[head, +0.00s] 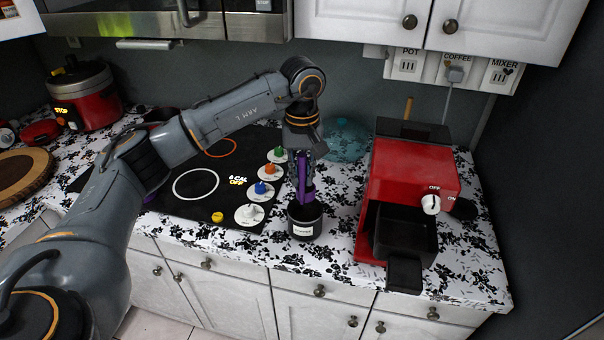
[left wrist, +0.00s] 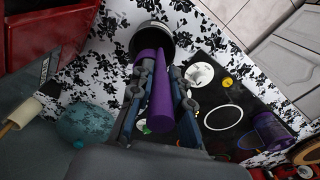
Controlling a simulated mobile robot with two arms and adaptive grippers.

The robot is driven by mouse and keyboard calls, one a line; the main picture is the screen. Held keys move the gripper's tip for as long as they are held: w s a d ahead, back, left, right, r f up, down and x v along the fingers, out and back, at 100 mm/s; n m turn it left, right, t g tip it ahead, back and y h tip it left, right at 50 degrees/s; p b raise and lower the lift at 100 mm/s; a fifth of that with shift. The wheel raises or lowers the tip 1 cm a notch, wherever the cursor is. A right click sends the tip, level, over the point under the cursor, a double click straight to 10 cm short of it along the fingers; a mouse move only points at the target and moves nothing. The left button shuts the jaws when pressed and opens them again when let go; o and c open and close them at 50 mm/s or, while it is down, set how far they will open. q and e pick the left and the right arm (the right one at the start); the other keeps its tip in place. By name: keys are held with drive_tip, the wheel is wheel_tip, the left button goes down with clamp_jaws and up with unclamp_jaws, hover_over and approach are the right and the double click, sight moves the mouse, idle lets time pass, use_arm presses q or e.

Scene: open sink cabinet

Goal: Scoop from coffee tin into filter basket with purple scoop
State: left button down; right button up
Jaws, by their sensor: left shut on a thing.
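My left gripper (head: 302,172) points down and is shut on the purple scoop (head: 305,192). The scoop's lower end is in the mouth of the black coffee tin (head: 303,228), which stands upright near the counter's front edge. In the left wrist view, the scoop (left wrist: 161,100) lies between the fingers (left wrist: 155,78) and reaches into the tin (left wrist: 148,37). A black filter basket (head: 404,273) with a handle sticks out at the front of the red coffee machine (head: 412,172). My right gripper is not in view.
The black cooktop (head: 165,200) with several coloured knobs lies left of the tin. A teal translucent object (head: 346,140) stands behind, left of the machine. A red cooker (head: 85,100) is at the back left. Patterned counter is clear between tin and machine.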

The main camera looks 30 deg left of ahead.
sight(302, 154)
use_arm(q)
drive_tip(key=shift+r, duration=0.1)
drive_tip(key=shift+r+p, duration=1.65)
drive_tip(key=shift+r, duration=1.25)
drive_tip(key=shift+f, duration=0.1)
